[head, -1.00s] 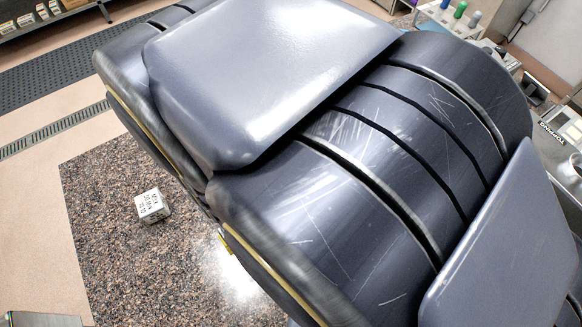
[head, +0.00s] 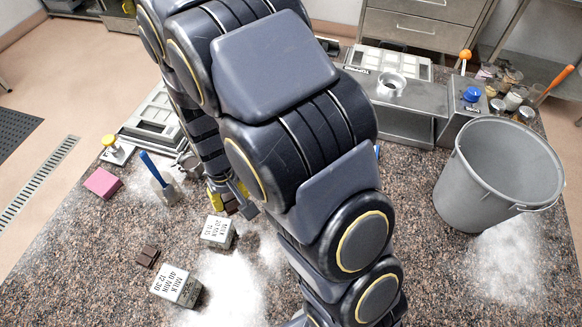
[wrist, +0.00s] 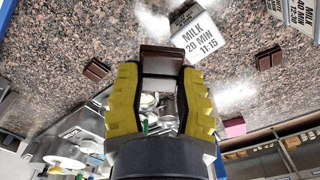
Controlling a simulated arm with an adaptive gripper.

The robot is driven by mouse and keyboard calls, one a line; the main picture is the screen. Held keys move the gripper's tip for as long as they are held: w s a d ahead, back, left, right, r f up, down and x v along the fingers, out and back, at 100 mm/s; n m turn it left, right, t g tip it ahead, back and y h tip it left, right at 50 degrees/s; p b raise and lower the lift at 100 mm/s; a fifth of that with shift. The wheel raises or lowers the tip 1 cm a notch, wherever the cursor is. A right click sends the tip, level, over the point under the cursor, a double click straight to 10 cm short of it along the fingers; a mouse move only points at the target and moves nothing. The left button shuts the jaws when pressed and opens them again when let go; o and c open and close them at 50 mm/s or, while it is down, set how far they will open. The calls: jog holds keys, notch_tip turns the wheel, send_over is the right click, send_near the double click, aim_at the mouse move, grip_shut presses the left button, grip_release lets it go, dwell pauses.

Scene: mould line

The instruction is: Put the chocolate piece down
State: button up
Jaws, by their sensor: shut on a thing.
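My gripper (wrist: 161,100) has yellow ridged fingers and is shut on a brown chocolate piece (wrist: 162,62). In the head view the gripper (head: 226,194) is partly hidden by my arm, and the held piece (head: 230,203) shows beside the label block reading MILK 20 MIN 11:15 (head: 217,232). I cannot tell whether the piece touches the counter. Another chocolate piece (head: 147,256) lies by the block reading MILK 40 MIN 12:30 (head: 175,286); the wrist view shows it too (wrist: 269,58). A further brown piece (wrist: 96,70) lies at left in the wrist view.
The speckled stone counter (head: 90,250) has white powder patches. A pink block (head: 102,183), a blue-handled scraper (head: 157,175) and a mould tray (head: 150,125) stand at left. A grey bucket (head: 497,175) stands at right. A metal unit (head: 405,105) is at the back.

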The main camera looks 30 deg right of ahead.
jog(key=w+d+m, duration=0.1)
jog(key=d+m, duration=0.3)
jog(key=d, duration=1)
jog(key=shift+w+f+m, duration=0.3)
jog(key=shift+f+m, duration=0.1)
jog(key=s+d+m, duration=0.1)
jog(key=d, duration=0.3)
jog(key=s+d+m, duration=0.2)
jog(key=d, duration=0.3)
jog(key=s+d+m, duration=0.1)
jog(key=d, duration=0.4)
jog(key=shift+s+d+f+m, duration=0.15)
jog(key=shift+s+f+m, duration=0.15)
jog(key=shift+s+f, duration=0.1)
jog(key=shift+c, duration=0.7)
jog(key=shift+s+d+f, duration=0.1)
jog(key=shift+d+f, duration=0.05)
jog(key=shift+d, duration=0.05)
notch_tip(320, 180, down, 8)
jog(key=shift+r, duration=0.15)
jog(key=o, duration=0.9)
jog(key=shift+r, duration=0.1)
